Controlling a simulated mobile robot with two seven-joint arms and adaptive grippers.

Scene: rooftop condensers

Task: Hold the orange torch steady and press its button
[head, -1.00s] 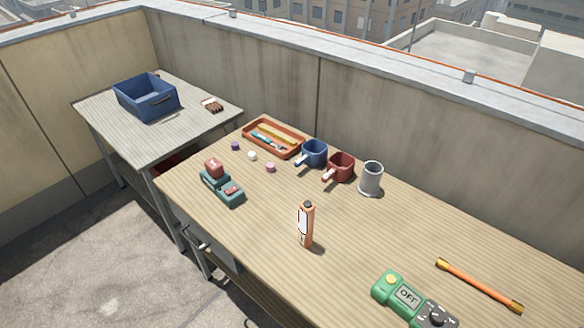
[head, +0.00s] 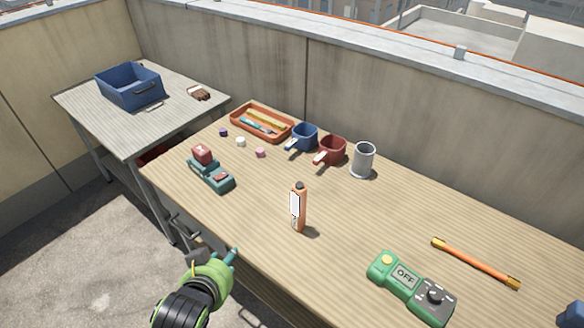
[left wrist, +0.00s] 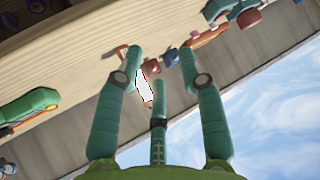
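The orange torch (head: 299,208) stands upright near the middle of the wooden table, with a white panel on its side and a dark top. Its button cannot be made out clearly. My left gripper (head: 214,258) is at the table's front edge, left of and nearer than the torch, and does not touch it. In the left wrist view my left gripper (left wrist: 160,75) has its teal fingers spread, with nothing held between them. The torch (left wrist: 145,88) shows beyond the fingers there, partly hidden by them. My right gripper is in neither view.
A green meter (head: 408,290) and an orange rod (head: 476,262) lie to the right. A grey mug (head: 362,160), red cup (head: 331,150), blue cup (head: 303,138) and orange tray (head: 288,133) stand behind. A teal-and-red device (head: 211,172) is left. The table around the torch is clear.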

